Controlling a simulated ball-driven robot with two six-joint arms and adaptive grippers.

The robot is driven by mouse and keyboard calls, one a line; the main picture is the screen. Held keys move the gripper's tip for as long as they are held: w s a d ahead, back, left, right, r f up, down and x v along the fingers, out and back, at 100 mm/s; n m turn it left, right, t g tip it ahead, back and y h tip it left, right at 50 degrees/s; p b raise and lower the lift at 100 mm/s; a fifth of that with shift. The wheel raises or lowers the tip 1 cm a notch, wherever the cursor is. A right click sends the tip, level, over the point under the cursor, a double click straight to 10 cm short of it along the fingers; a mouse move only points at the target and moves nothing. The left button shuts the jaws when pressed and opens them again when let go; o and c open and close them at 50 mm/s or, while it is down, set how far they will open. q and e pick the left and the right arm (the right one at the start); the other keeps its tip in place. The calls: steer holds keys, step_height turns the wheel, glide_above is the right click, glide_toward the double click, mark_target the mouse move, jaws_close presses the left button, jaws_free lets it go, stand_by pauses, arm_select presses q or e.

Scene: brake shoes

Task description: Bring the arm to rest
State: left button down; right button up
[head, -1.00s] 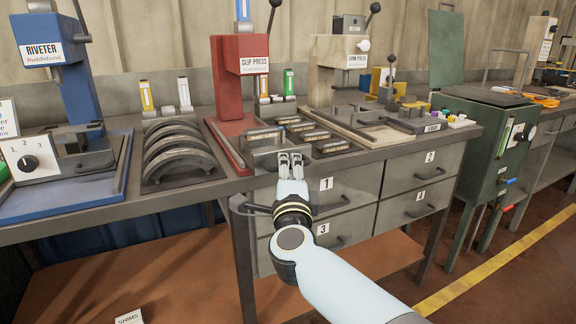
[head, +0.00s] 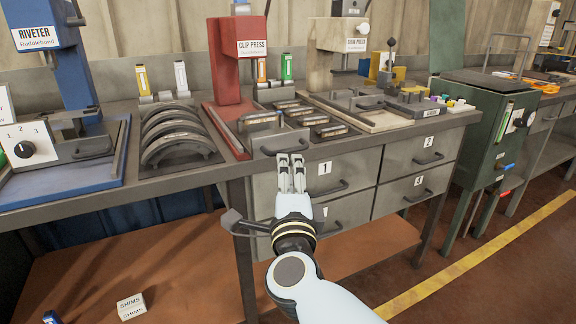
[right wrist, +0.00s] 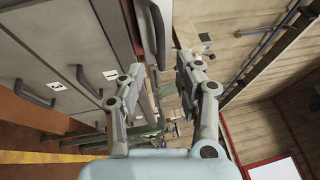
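My right arm, white with a black and yellow ringed wrist, reaches up from the bottom of the head view. Its gripper (head: 291,160) stands just in front of or below the bench's front edge, over drawer 1 (head: 345,172) in the picture. In the right wrist view the two fingers of this gripper (right wrist: 160,70) are apart with nothing between them. The dark drawer handles (right wrist: 95,82) show to the left of the fingers there. I cannot tell how far the fingers are from the drawer front. My left gripper is not in view.
The bench carries a blue riveter (head: 65,75), curved brake shoes (head: 178,140), a red clip press (head: 232,75) and a cream press (head: 330,50). A green cabinet (head: 490,105) stands to the right. A shims box (head: 131,306) lies on the lower brown surface. Floor at right is clear.

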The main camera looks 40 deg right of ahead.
steer(key=shift+f, duration=0.1)
stand_by(0.4)
steer(key=s+a+f+n+g+y, duration=0.1)
steer(key=s+f+n+g+y, duration=0.15)
steer(key=s+f+n, duration=0.65)
steer(key=s+a+f+n+g+y, duration=0.15)
steer(key=f+y, duration=0.25)
steer(key=f, duration=1)
steer(key=s+a+f+n+g+y, duration=0.1)
steer(key=s+a+f+n+y, duration=0.15)
steer(key=s+f+n, duration=0.65)
steer(key=s+d+f+n+g+y, duration=0.1)
steer(key=s+f+n+g, duration=0.2)
steer(key=s+f, duration=0.6)
steer(key=s+d+f+n+g, duration=0.1)
steer(key=s+f+n+g, duration=0.3)
steer(key=s, duration=1.3)
step_height(320, 180, down, 5)
steer(key=g, duration=0.3)
steer(key=shift+s+d+f+y, duration=0.15)
steer(key=shift+s+d+y, duration=0.15)
steer(key=shift+s+y, duration=0.1)
